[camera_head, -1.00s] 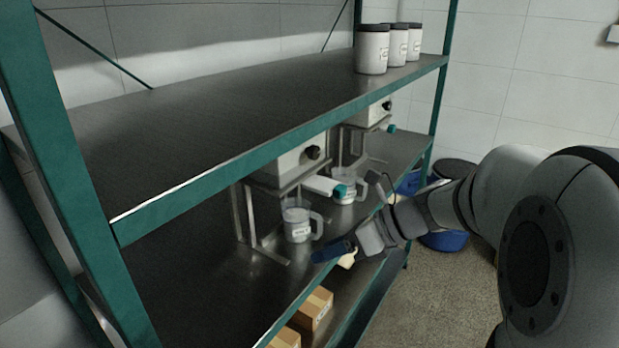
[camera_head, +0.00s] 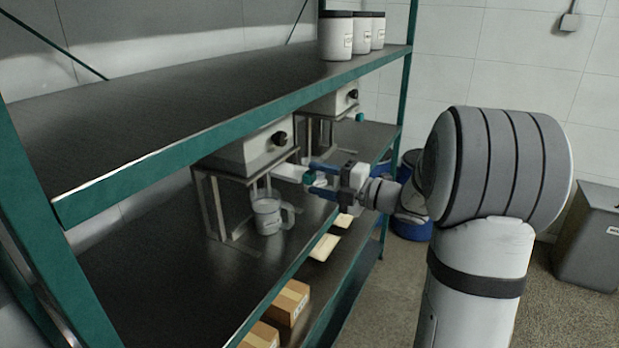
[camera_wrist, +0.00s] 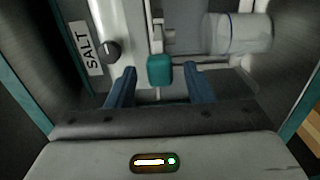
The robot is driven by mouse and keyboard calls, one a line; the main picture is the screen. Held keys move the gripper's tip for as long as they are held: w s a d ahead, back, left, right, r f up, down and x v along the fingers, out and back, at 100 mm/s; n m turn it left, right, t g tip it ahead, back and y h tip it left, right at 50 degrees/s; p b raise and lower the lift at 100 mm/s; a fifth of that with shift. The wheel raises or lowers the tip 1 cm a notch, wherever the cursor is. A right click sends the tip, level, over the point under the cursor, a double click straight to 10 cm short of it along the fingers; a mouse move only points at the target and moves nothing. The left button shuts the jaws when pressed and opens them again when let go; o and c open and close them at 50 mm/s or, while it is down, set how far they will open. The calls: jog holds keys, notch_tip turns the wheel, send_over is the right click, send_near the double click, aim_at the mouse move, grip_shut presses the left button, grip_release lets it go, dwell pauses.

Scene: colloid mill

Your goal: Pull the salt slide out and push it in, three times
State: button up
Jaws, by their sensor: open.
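The near white mill (camera_head: 245,152) with a black knob (camera_head: 279,138) stands on a metal stand on the middle shelf. A white slide (camera_head: 287,172) sticks out from under its front and ends in a teal handle (camera_head: 308,178). In the wrist view a SALT label (camera_wrist: 85,48) sits at left beside the knob (camera_wrist: 110,50). The teal handle (camera_wrist: 160,70) lies between the blue fingers of my gripper (camera_wrist: 161,84), with a gap on each side. My gripper (camera_head: 318,174) is open around the handle, not holding it.
A clear jug (camera_head: 268,215) stands under the near mill, and shows at upper right in the wrist view (camera_wrist: 238,33). A second mill (camera_head: 328,103) with a teal handle (camera_head: 360,117) stands farther along. The upper shelf (camera_head: 200,95) runs above; cartons (camera_head: 288,302) lie below.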

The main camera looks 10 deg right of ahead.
aim_at(282, 170)
jog(key=shift+x, duration=1.35)
jog(key=shift+c, duration=0.6)
grip_shut()
